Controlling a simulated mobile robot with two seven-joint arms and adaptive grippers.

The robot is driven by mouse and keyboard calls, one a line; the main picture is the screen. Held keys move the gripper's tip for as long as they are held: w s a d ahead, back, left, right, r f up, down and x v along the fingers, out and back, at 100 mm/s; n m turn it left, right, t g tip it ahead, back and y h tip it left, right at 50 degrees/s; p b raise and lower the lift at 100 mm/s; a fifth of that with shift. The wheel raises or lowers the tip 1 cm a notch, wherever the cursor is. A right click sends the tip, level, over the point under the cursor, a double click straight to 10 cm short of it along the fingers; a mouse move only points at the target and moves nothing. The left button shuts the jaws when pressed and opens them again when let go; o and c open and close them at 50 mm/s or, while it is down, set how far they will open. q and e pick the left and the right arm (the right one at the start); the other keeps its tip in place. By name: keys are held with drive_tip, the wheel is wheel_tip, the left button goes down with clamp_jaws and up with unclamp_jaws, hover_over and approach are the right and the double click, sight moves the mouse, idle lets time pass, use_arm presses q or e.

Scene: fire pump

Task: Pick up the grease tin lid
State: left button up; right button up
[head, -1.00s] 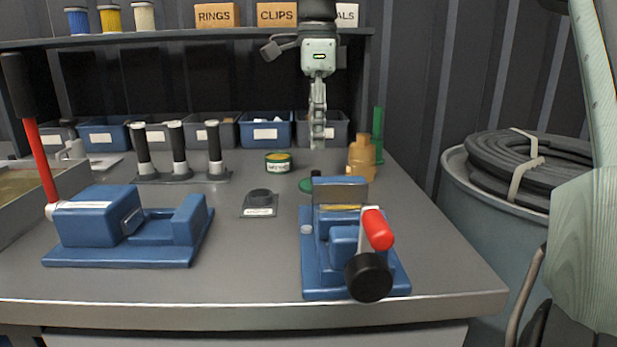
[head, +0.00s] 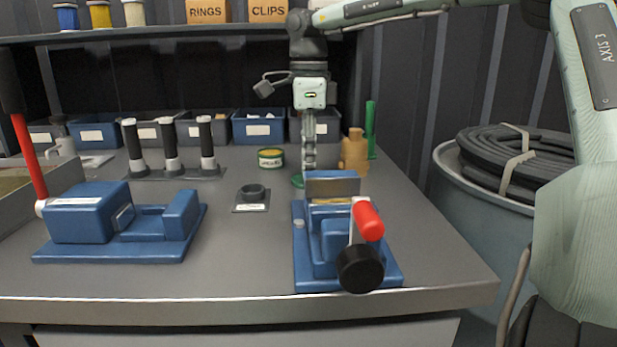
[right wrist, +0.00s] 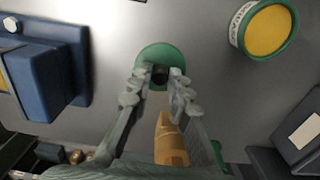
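The grease tin lid (right wrist: 154,54) is a green disc with a dark knob, lying on the bench; in the head view only a sliver of it (head: 297,181) shows behind the blue vise-like fixture. The open grease tin (head: 271,158), green with yellow grease, stands to its left; it also shows in the right wrist view (right wrist: 266,27). My right gripper (right wrist: 159,78) is open and points down over the lid, one finger on each side of the knob with small gaps. The same gripper (head: 309,165) shows in the head view. My left gripper is out of view.
A brass fitting (head: 355,152) and a green cylinder (head: 371,130) stand close to the right of my right gripper. The blue fixture (head: 345,240) with a red handle is in front. Blue and grey bins (head: 258,127) line the back. Bench between the two blue fixtures is mostly clear.

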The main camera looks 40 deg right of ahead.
clamp_jaws()
